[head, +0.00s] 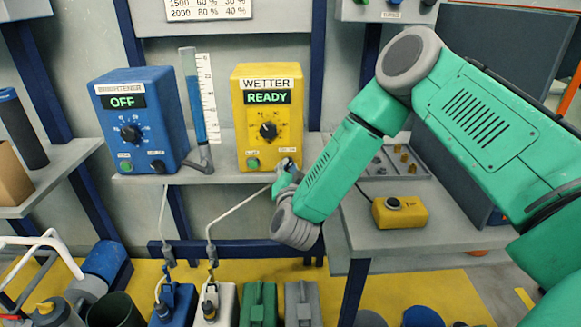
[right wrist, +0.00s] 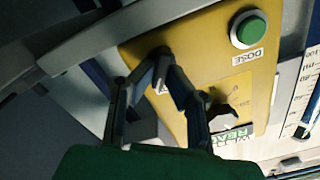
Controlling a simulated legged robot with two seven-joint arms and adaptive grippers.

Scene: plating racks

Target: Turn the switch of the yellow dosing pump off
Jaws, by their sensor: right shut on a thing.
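The yellow dosing pump (head: 262,85) stands on the shelf, labelled WETTER, and its display reads READY. It has a black dial (head: 268,130) and a green button (head: 253,163) at lower left. In the right wrist view the pump's yellow face (right wrist: 205,45) shows the green DOSE button (right wrist: 249,28) and the dial (right wrist: 222,116). My right gripper (head: 287,168) is at the pump's lower right corner. In the right wrist view its fingertips (right wrist: 163,62) are closed together at the switch's place, and they hide the switch, so its position cannot be seen. My left gripper is not in view.
A blue pump (head: 138,115) labelled BRIGHTENER, its display reading OFF, stands to the left. A blue-and-clear tube (head: 197,110) and a ruler stand between the pumps. A small yellow box (head: 405,212) with a black button is on the right bench. Several containers stand below.

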